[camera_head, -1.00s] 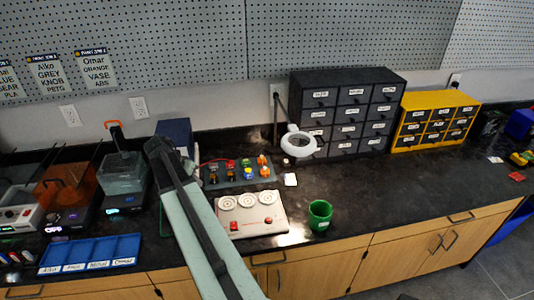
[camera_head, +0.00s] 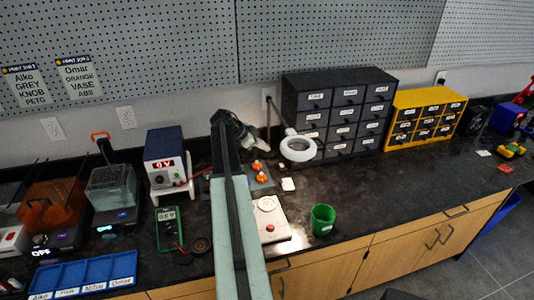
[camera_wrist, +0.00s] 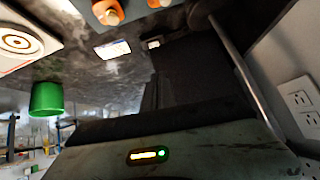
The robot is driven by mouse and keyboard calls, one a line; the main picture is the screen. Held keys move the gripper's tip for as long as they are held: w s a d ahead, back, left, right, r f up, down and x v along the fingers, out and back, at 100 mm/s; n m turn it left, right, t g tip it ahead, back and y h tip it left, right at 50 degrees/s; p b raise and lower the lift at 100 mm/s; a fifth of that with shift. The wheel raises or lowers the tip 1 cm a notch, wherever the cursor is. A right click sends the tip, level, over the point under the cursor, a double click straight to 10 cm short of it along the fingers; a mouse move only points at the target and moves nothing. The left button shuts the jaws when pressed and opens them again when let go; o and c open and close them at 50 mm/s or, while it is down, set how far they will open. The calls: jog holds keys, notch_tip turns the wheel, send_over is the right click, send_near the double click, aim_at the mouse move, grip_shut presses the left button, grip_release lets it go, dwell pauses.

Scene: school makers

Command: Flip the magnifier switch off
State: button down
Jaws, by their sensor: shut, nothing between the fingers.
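The magnifier (camera_head: 298,148) is a white ring on a grey arm behind the counter's middle, left of the black drawer cabinet. I cannot make out its switch in the head view. My gripper (camera_head: 246,137) is dark and shut, left of the ring and apart from it, above the back of the counter. In the wrist view a grey post (camera_wrist: 240,72) rises beside the wall. A grey-green body (camera_wrist: 95,155) with a small lit yellow-green bar fills the bottom of that view; I cannot tell whether it is mine.
The black drawer cabinet (camera_head: 338,112) and yellow drawer cabinet (camera_head: 424,118) stand to the right. A green cup (camera_head: 322,219) and a white panel (camera_head: 272,226) are near the front. A power supply (camera_head: 165,160) and multimeter (camera_head: 169,229) are left of my arm. The right-hand counter is largely clear.

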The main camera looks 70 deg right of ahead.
jog(key=b, duration=0.6)
send_over(282, 164)
jog(key=w+a, duration=0.2)
jog(key=a, duration=0.1)
jog(key=f, duration=0.7)
jog(key=shift+s+d, duration=0.15)
jog(key=shift+d, duration=0.05)
jog(key=f+b, duration=0.3)
jog(key=shift+d, duration=0.2)
jog(key=shift+f+b, duration=0.2)
jog(key=shift+b, duration=0.15)
jog(key=shift+r, duration=0.1)
jog(key=shift+w, duration=0.2)
